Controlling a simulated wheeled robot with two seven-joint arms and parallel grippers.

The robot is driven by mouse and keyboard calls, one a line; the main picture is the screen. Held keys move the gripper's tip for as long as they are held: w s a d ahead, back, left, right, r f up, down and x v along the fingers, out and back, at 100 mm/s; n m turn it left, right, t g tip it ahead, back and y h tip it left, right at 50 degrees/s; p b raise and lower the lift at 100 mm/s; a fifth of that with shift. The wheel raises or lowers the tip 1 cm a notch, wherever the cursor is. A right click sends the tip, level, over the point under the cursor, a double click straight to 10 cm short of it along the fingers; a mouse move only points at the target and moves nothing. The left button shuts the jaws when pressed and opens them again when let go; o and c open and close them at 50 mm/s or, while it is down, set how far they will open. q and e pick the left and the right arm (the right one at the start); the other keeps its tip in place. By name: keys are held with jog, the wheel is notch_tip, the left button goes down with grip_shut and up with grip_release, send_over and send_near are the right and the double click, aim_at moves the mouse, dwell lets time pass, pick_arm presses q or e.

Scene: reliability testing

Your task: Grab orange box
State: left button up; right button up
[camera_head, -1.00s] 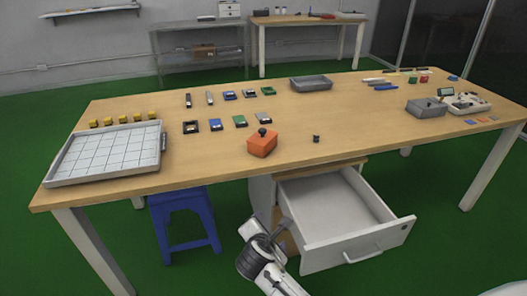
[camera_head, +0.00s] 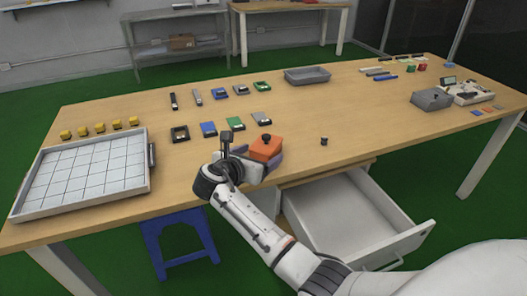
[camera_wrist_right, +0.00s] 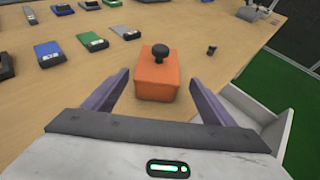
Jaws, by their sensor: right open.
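The orange box (camera_head: 266,148), with a dark round knob on top, sits on the wooden table near its front edge. In the right wrist view the orange box (camera_wrist_right: 157,78) lies ahead of and between the two purple-grey fingers. My right gripper (camera_head: 262,160) is open and empty, and it also shows in the right wrist view (camera_wrist_right: 158,100). My left gripper is not in view.
An open white drawer (camera_head: 350,218) juts out below the table. A white gridded tray (camera_head: 85,175) lies at the left. Several small coloured devices stand behind the box. A small black knob (camera_head: 324,141) stands to its right. A blue stool (camera_head: 175,235) is under the table.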

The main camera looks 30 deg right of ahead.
jog(key=b+x, duration=0.1)
jog(key=x, duration=0.5)
jog(key=shift+w+d+f, duration=0.1)
jog(key=shift+w+f, duration=0.15)
jog(key=shift+w, duration=0.05)
jog(key=shift+c, duration=0.3)
jog(key=c, duration=1.1)
